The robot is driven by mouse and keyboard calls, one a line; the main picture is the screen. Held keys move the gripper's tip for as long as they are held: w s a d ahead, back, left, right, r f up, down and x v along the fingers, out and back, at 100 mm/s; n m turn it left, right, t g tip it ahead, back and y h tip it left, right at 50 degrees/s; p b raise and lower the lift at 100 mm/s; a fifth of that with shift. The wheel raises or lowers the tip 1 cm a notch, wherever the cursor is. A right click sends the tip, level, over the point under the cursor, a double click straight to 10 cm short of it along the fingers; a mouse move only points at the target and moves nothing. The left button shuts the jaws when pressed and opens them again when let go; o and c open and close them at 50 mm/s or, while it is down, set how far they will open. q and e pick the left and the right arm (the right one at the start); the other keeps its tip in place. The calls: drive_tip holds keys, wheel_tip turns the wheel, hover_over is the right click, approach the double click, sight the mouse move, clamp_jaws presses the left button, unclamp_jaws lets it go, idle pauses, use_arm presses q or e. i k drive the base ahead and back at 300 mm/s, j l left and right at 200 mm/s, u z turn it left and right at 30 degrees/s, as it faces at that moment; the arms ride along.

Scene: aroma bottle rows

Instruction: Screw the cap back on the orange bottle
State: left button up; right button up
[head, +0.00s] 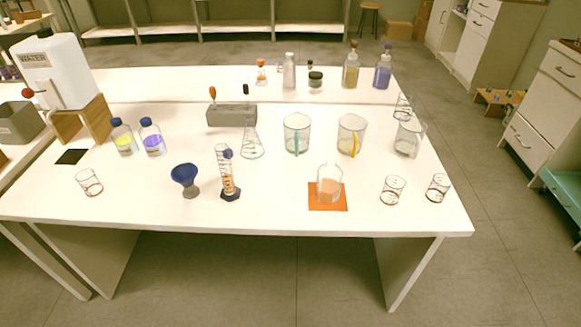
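A small bottle with orange at its neck and body (261,74) stands at the back of the white table; it is too small to tell whether a cap is on it. A glass vessel with orange-tinted contents (330,188) stands on an orange mat (316,206) near the front edge. An amber bottle (350,74) with a dark top stands at the back. I see no loose cap that I can make out. Neither of my grippers is in view.
Blue-capped bottles (153,142) stand at the left, near a water container (62,72). A graduated cylinder (228,180), blue funnel (184,175), flask (251,145), jugs (297,138) and small beakers (392,192) are spread about. The front edge strip (270,215) is mostly clear.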

sight(329, 176)
drive_tip(key=j+z, duration=0.1)
drive_tip(key=z, duration=0.3)
drive_tip(key=j+z, duration=0.15)
drive_tip(key=z, duration=0.3)
drive_tip(key=k+j+z, duration=0.2)
drive_tip(key=j, duration=0.2)
drive_tip(key=j+z, duration=0.15)
drive_tip(key=j, duration=0.3)
drive_tip(key=k+j+z, duration=0.2)
drive_tip(key=j, duration=0.2)
drive_tip(key=k+j+z, duration=0.15)
drive_tip(key=j, duration=0.2)
drive_tip(key=k+j, duration=0.1)
drive_tip(key=j, duration=0.25)
